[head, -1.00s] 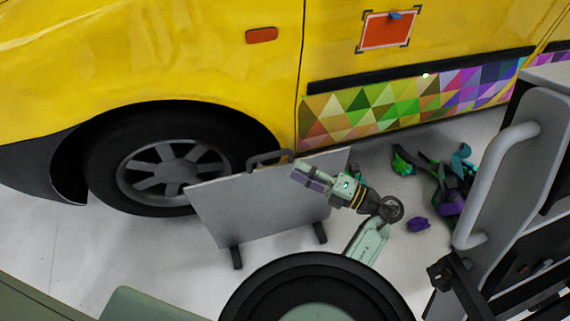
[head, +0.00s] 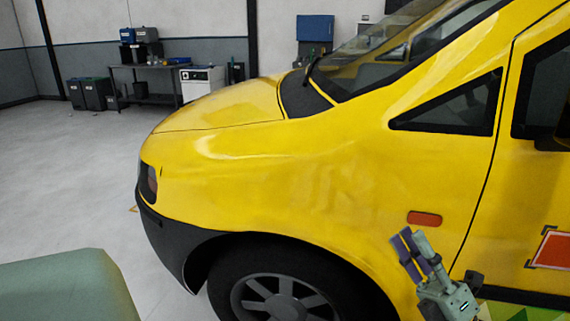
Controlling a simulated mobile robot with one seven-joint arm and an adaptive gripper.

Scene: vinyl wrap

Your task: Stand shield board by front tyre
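The front tyre (head: 224,284) of the yellow van shows at the bottom of the head view, with its grey spoked wheel partly cut off by the lower edge. My gripper (head: 408,238) is at the lower right, in front of the yellow panel and to the right of the wheel arch. Its fingers point up and to the left, with a gap between them and nothing seen in it. The grey shield board is not in view now, nor is the floor beside the tyre where it stood in the earlier frame.
The yellow van (head: 300,180) fills the middle and right. A pale green surface (head: 65,290) is at the lower left. Open floor (head: 60,185) lies left of the van. A workbench (head: 150,67), dark bins (head: 90,93) and a white cabinet (head: 202,82) stand far back.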

